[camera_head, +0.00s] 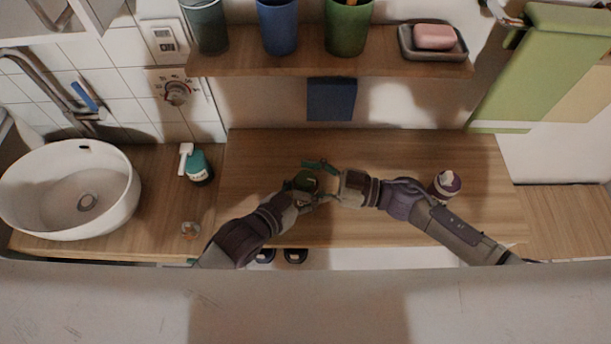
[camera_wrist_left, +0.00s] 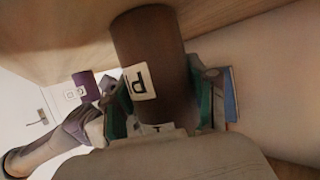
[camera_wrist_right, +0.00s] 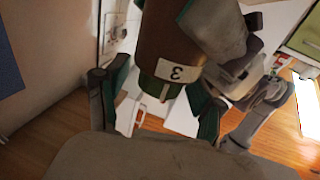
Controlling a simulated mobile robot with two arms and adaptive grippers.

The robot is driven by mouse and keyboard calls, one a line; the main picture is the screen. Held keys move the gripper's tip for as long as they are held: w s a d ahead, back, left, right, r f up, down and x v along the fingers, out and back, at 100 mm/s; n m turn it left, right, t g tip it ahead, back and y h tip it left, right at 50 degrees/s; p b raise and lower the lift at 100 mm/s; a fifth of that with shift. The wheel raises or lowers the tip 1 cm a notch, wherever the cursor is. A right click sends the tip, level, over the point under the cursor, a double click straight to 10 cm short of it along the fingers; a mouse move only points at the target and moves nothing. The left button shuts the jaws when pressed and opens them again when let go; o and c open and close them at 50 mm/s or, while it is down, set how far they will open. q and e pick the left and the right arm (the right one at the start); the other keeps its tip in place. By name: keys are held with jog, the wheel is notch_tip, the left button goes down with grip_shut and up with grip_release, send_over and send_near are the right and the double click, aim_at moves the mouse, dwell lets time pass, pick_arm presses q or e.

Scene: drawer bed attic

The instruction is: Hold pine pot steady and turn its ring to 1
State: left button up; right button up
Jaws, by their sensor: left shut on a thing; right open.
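The pine pot (camera_wrist_left: 150,52) is a brown cylinder with a green end, held above the wooden counter between my two grippers. In the left wrist view its pale label shows a letter like P; in the right wrist view its brown side (camera_wrist_right: 168,38) shows a label reading 3, upside down. A green band with a short white mark lies right beside that label. My left gripper (camera_head: 304,186) is shut on the pot, a finger on each side. My right gripper (camera_wrist_right: 158,105) is open, its teal fingers on either side of the green end; contact is unclear.
A purple pot (camera_head: 447,184) stands on the counter (camera_head: 400,145) behind my right arm. A teal pump bottle (camera_head: 198,166) and a white basin (camera_head: 128,190) are at left. Above is a shelf (camera_head: 230,64) with cups and a soap dish. Counter behind the grippers is clear.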

jog(key=shift+a, duration=0.15)
jog(key=shift+c, duration=0.3)
jog(key=c, duration=1.1)
jog(key=shift+t, duration=0.3)
jog(key=m+t+h, duration=0.2)
jog(key=m+t, duration=0.1)
jog(key=m+t+h, duration=0.2)
jog(key=t, duration=0.2)
jog(key=shift+a+r+m, duration=0.1)
jog(key=shift+m, duration=0.3)
jog(key=m+t+h, duration=0.4)
jog(key=h, duration=0.1)
jog(key=shift+r+t+h, duration=0.1)
jog(key=shift+t+h, duration=0.2)
jog(key=shift+t, duration=0.1)
jog(key=shift+m, duration=0.3)
jog(key=shift+w+h, duration=0.1)
jog(key=shift+h, duration=0.4)
